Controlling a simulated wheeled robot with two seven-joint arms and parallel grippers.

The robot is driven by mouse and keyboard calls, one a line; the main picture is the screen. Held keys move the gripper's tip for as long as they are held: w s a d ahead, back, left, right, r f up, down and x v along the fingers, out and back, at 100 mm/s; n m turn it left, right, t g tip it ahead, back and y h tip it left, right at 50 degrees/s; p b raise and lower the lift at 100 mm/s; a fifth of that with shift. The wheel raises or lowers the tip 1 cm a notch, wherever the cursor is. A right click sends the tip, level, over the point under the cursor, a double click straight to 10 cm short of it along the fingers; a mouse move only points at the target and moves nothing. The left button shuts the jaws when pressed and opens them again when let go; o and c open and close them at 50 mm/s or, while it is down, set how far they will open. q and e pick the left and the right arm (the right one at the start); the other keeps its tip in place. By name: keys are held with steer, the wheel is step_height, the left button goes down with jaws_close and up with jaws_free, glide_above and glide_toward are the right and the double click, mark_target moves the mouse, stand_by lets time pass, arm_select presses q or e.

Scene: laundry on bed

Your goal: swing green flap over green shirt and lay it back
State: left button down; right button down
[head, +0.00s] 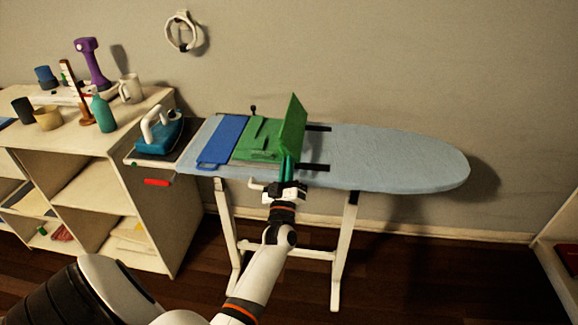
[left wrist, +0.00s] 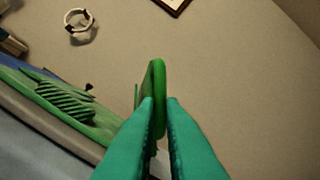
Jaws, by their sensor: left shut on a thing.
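The green flap (head: 293,125) stands raised and tilted at the right edge of the green folding panel on the ironing board (head: 400,160). My left gripper (head: 287,178) is shut on the flap's near edge; in the left wrist view the flap's edge (left wrist: 157,85) sits between the two green fingertips (left wrist: 160,105). The green shirt (head: 262,138) appears to lie flat left of the flap; in the left wrist view a green ribbed surface (left wrist: 65,100) shows at left. I cannot clearly separate shirt from panel. My right gripper is not in view.
A blue panel (head: 222,139) lies left of the green one. Two dark bars (head: 315,167) stick out to the right over the board. An iron (head: 160,132) rests at the board's left end, beside a shelf unit (head: 120,185). The board's right half is clear.

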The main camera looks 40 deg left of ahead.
arm_select(q)
steer(key=shift+a+r, duration=0.1)
steer(key=shift+r, duration=0.05)
stand_by(0.3)
steer(key=c, duration=1.5)
jaws_free()
steer(key=shift+s, duration=0.1)
steer(key=shift+s+f, duration=0.15)
steer(key=shift+f, duration=0.1)
steer(key=b+v, duration=0.1)
steer(key=v, duration=1)
steer(key=shift+s+d+b, duration=0.2)
steer(key=shift+d+b, duration=0.1)
steer(key=shift+d, duration=0.05)
